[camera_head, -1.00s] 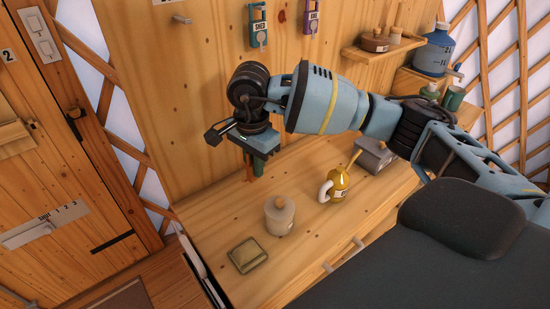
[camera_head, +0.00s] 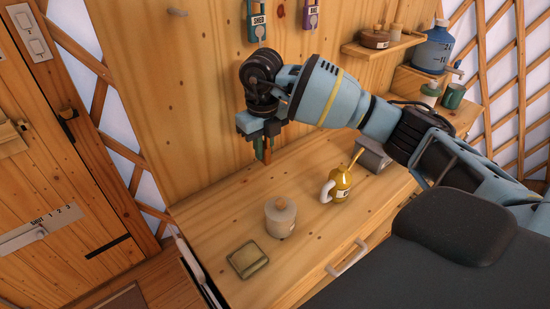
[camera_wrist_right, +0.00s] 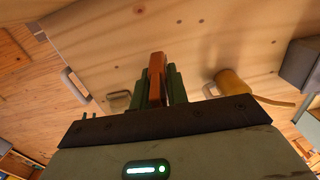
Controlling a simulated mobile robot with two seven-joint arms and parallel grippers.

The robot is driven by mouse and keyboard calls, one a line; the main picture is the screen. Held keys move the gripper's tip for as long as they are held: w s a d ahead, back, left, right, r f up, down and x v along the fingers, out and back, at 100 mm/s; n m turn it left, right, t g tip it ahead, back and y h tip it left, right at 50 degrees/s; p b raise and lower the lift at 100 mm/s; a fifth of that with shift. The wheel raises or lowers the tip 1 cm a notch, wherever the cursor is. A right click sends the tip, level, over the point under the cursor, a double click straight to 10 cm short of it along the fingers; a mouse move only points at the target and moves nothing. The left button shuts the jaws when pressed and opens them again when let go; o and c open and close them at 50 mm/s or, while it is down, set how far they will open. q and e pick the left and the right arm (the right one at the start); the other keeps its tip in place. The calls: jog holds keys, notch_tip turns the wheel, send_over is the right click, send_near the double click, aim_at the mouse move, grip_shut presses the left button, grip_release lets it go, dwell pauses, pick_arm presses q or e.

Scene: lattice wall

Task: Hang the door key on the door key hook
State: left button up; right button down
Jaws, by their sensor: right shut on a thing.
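My right gripper (camera_head: 263,152) hangs fingers down in front of the plank wall, above the back of the wooden counter. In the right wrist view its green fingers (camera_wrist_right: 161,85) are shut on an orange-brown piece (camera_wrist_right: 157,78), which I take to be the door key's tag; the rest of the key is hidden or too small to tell. A bare metal hook (camera_head: 177,12) sticks out of the wall at the upper left, up and left of the gripper and well apart from it. Its label is out of frame. My left gripper is not in view.
A blue SHED tag (camera_head: 257,22) and a purple BIKE tag (camera_head: 310,16) hang on the wall. The counter (camera_head: 215,215) bears a lidded jar (camera_head: 280,218), a yellow oil can (camera_head: 341,183) and a small dish (camera_head: 247,259). A shelf (camera_head: 380,48) is at the right.

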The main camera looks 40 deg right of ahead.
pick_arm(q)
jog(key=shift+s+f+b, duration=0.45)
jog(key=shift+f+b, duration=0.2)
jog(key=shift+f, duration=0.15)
pick_arm(e)
jog(key=d+m, duration=0.1)
jog(key=m, duration=0.5)
jog(key=w+d+f+m, duration=0.1)
jog(key=d+m, duration=0.1)
jog(key=m, duration=0.4)
jog(key=w+d+m, duration=0.1)
jog(key=d+m, duration=0.1)
jog(key=m, duration=0.3)
jog(key=shift+w+f+m, duration=0.1)
jog(key=shift+f+m, duration=0.05)
jog(key=shift+m, duration=0.25)
jog(key=shift+f, duration=0.1)
notch_tip(320, 180, down, 9)
jog(key=shift+f, duration=0.15)
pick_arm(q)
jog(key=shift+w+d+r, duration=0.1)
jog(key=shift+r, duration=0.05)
pick_arm(e)
jog(key=shift+f, duration=0.25)
jog(key=c, duration=1.4)
grip_release()
